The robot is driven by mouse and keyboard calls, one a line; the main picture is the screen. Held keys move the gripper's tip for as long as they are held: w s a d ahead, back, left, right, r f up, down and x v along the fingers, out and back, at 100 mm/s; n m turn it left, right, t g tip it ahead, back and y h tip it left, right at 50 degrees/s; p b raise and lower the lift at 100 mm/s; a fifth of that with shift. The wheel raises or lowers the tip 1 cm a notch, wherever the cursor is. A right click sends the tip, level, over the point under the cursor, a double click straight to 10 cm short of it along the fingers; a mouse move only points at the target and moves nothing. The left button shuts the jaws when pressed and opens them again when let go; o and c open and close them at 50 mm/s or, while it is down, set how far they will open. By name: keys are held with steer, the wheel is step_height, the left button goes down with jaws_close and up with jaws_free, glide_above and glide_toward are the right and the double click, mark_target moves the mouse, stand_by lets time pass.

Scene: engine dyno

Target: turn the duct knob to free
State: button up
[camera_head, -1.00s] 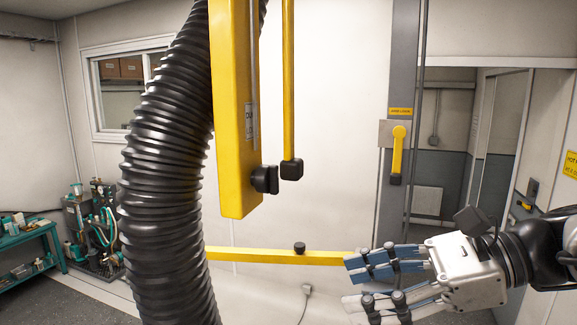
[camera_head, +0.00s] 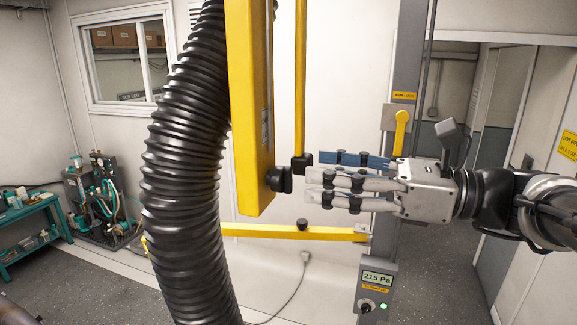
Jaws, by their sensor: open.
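A black knob (camera_head: 280,179) sticks out from the right side of the yellow housing (camera_head: 250,110), near its lower end. A small black block (camera_head: 303,162) sits at the bottom of the thin yellow rod. Another black knob (camera_head: 302,224) stands on the horizontal yellow bar (camera_head: 270,232). No label in view shows which one is the duct knob. My gripper (camera_head: 318,175) is open and empty, fingers pointing left. Its fingertips are just right of the housing's knob, with a small gap in the picture; whether they touch the block is unclear.
A thick black corrugated duct (camera_head: 185,160) hangs left of the housing. A grey post (camera_head: 410,60) behind my gripper carries a yellow lever (camera_head: 401,130) and a panel reading 215 Pa (camera_head: 377,279). A teal bench (camera_head: 30,235) and machinery (camera_head: 100,200) stand far left.

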mark_target(292, 171)
steer(key=x, duration=0.6)
steer(key=shift+a+p, duration=0.1)
steer(key=shift+p, duration=0.25)
steer(key=shift+c, duration=0.2)
steer(key=c, duration=1)
